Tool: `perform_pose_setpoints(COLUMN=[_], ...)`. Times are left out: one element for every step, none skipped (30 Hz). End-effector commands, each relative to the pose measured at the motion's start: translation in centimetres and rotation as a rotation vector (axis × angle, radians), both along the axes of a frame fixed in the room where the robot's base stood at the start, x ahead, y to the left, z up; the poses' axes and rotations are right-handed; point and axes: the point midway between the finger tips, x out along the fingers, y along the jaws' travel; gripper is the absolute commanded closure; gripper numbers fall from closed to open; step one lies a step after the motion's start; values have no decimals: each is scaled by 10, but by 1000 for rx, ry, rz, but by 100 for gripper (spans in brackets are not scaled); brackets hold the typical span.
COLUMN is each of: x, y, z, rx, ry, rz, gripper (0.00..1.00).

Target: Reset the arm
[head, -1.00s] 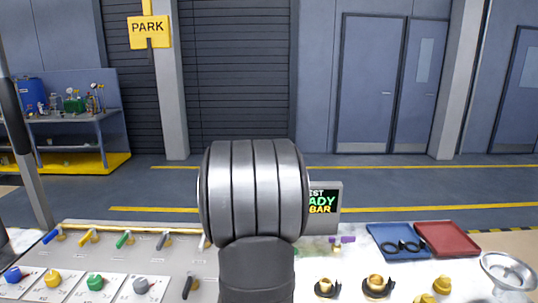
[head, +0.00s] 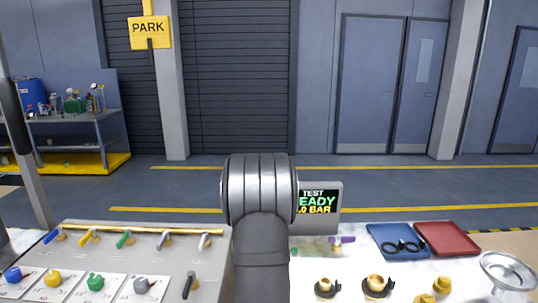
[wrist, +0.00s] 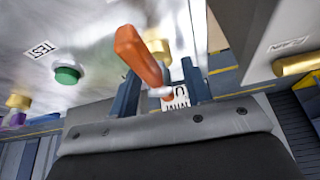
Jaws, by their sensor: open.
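My arm rises in the middle of the head view, and the gripper itself is hidden there. In the wrist view my gripper (wrist: 163,88) is open, its two dark fingers apart. An orange lever handle (wrist: 138,55) shows close to the fingers and partly overlaps the gap between them; I cannot tell whether it touches them. A green button (wrist: 67,73) beside a TEST label (wrist: 40,49) is on the pale panel to the left. The display (head: 318,203) in the head view is partly covered by my arm and reads TEST and part of READY.
A panel with coloured levers (head: 122,240) and knobs (head: 95,281) lies at the left. At the right are brass fittings (head: 376,284), a blue tray (head: 388,253) holding black rings, a red tray (head: 446,238) and a metal bowl (head: 507,270).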

Motion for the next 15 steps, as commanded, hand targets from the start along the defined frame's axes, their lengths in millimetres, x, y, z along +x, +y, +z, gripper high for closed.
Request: perform_pose_setpoints(x=[0, 0, 0, 0, 0, 0, 0, 0, 0, 0, 0, 0, 0, 0, 0], y=[0, 0, 0, 0, 0, 0, 0, 0, 0, 0, 0, 0, 0, 0, 0], z=[0, 0, 1, 1, 1, 1, 1, 1, 1, 1, 1, 1, 0, 0, 0], rx=[2, 0, 1, 1, 1, 1, 1, 1, 1, 1, 1, 2, 1, 2, 1], ry=[0, -1, -1, -1, -1, -1, -1, -1, -1, -1, -1, 0, 0, 0, 0], rz=[22, 38, 59, 74, 89, 109, 125, 140, 160, 176, 190, 211, 225, 241, 262], gripper=[55, 55, 55, 55, 55, 55, 55, 55, 55, 55, 55, 55, 55, 55, 55])
